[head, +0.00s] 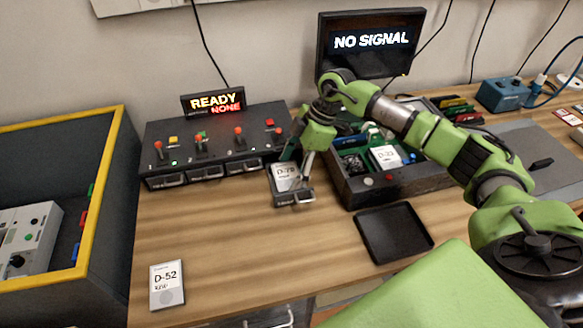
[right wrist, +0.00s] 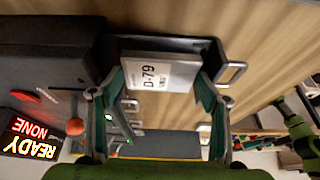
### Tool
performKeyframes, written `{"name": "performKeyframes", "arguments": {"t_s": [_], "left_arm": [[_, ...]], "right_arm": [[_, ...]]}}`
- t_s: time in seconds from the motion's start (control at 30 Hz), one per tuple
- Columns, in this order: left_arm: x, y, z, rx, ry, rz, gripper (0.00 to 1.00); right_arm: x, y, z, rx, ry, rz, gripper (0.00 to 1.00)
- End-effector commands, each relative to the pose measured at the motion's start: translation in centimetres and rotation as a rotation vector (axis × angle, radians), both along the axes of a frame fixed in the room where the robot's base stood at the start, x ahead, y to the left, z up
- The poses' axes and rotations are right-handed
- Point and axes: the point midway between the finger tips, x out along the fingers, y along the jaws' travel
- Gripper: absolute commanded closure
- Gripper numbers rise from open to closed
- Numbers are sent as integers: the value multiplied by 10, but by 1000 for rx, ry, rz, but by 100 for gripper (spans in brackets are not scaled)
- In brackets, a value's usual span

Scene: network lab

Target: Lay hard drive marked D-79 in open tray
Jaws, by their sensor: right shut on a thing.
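The hard drive marked D-79 (head: 287,176) is a silver-grey block with a white label; it also shows in the right wrist view (right wrist: 147,76). My right gripper (head: 300,163) is shut on it, with one finger at each side of the drive in the right wrist view. The open tray (head: 296,199) is a dark drawer with a metal handle, pulled out at the front right of the black bay unit (head: 215,146). The drive is over or in this tray; whether it rests on the tray floor I cannot tell. My left gripper is not in view.
A drive marked D-52 (head: 167,284) lies at the front left. An open case (head: 397,188) with boards and a D-22 drive stands right of the tray. A flat black tray (head: 393,233) lies before it. A yellow-rimmed bin (head: 100,230) stands left. A display (head: 213,102) reads READY, NONE.

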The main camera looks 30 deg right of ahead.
Motion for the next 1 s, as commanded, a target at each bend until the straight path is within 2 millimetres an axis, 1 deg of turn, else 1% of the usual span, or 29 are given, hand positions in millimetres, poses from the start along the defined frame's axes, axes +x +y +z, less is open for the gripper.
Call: {"name": "performKeyframes", "arguments": {"t_s": [0.33, 0.7, 1.0], "left_arm": [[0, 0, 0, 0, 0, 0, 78], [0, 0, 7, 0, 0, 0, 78], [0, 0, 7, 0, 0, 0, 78]], "right_arm": [[0, 0, 1, 1, -2, 1, 58], [0, 0, 1, 1, -1, 0, 58], [0, 0, 0, 1, -1, 0, 58]]}}
